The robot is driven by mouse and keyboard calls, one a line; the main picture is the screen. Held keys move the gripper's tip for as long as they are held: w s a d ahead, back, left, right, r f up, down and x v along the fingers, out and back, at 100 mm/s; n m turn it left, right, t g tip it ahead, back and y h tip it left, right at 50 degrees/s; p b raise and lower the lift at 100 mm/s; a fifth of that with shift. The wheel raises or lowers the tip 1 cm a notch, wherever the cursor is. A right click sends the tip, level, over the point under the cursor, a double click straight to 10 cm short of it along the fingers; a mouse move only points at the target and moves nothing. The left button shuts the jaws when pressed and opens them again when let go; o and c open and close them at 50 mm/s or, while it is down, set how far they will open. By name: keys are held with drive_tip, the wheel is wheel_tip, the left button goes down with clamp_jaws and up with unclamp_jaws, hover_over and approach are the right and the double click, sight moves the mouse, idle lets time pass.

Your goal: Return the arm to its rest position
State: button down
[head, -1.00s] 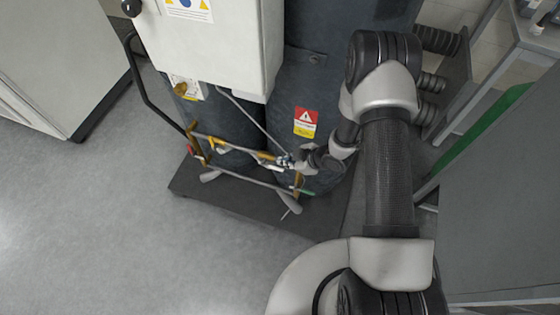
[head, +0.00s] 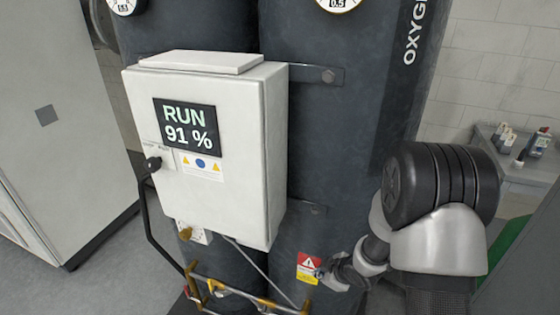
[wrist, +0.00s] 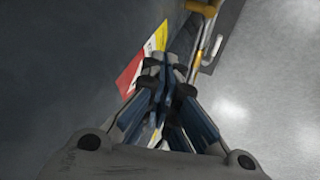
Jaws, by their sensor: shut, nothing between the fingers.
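My arm reaches in from the lower right in the head view. My gripper (head: 321,275) is small there, in front of the lower part of the right dark cylinder (head: 335,130), at the right edge of a red and yellow warning label (head: 307,263). In the wrist view my gripper (wrist: 168,72) has its fingers together and nothing shows between them. The label (wrist: 132,72) lies just behind the fingertips. I cannot tell how far the fingers are from the cylinder.
A white control box (head: 205,150) on the cylinders reads RUN 91 %. Yellow and grey pipework (head: 240,296) is below it; part shows in the wrist view (wrist: 203,40). A grey cabinet (head: 50,150) stands left, a bench (head: 525,170) right. Grey floor (wrist: 265,90) is open.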

drive_tip(key=s+d+r+m+h, duration=0.2)
drive_tip(key=s+d+r+m, duration=0.1)
drive_tip(key=r, duration=0.7)
drive_tip(key=s+d+r+m+h, duration=0.2)
drive_tip(key=s+d+r+m, duration=0.1)
drive_tip(key=r, duration=0.7)
drive_tip(key=s+a+r+m, duration=0.1)
drive_tip(key=s+r+m, duration=0.1)
drive_tip(key=s, duration=0.5)
drive_tip(key=s+a+r+m, duration=0.2)
drive_tip(key=s+r, duration=0.2)
drive_tip(key=s, duration=0.4)
drive_tip(key=s+a+r+m+g+y, duration=0.1)
drive_tip(key=s+r+m, duration=0.1)
drive_tip(key=s, duration=0.5)
drive_tip(key=shift+s+a+r+m, duration=0.15)
drive_tip(key=shift+a+r+m, duration=0.2)
drive_tip(key=shift+r, duration=0.5)
